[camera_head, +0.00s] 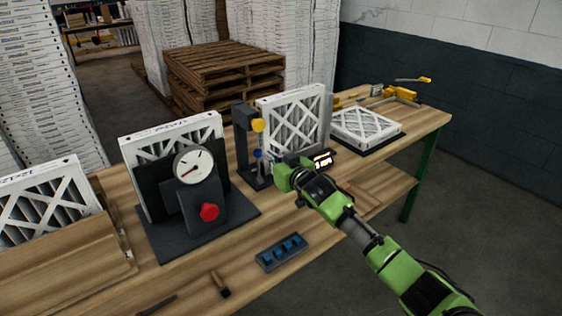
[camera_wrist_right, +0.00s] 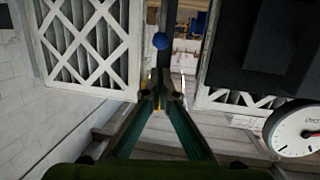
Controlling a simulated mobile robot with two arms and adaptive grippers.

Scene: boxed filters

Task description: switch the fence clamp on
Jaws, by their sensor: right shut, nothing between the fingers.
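A dark upright stand (camera_head: 243,140) holds a yellow knob (camera_head: 257,125) with a blue ball knob (camera_head: 258,154) below it, beside a boxed filter. I cannot tell for sure which part is the fence clamp. My right gripper (camera_head: 276,174) is close in front of this stand, with its fingers partly hidden by its own green body. In the right wrist view the fingers (camera_wrist_right: 160,90) meet, shut and empty. The blue ball (camera_wrist_right: 160,41) shows just beyond the tips, apart from them in the picture. My left gripper is not in view.
A gauge (camera_head: 194,165) with a red knob (camera_head: 209,212) stands left on a dark base. Several filters (camera_head: 297,115) stand along the wooden bench (camera_head: 190,275). A small tray (camera_head: 281,252) with blue pieces lies in front. Yellow tools (camera_head: 405,93) lie at the right end.

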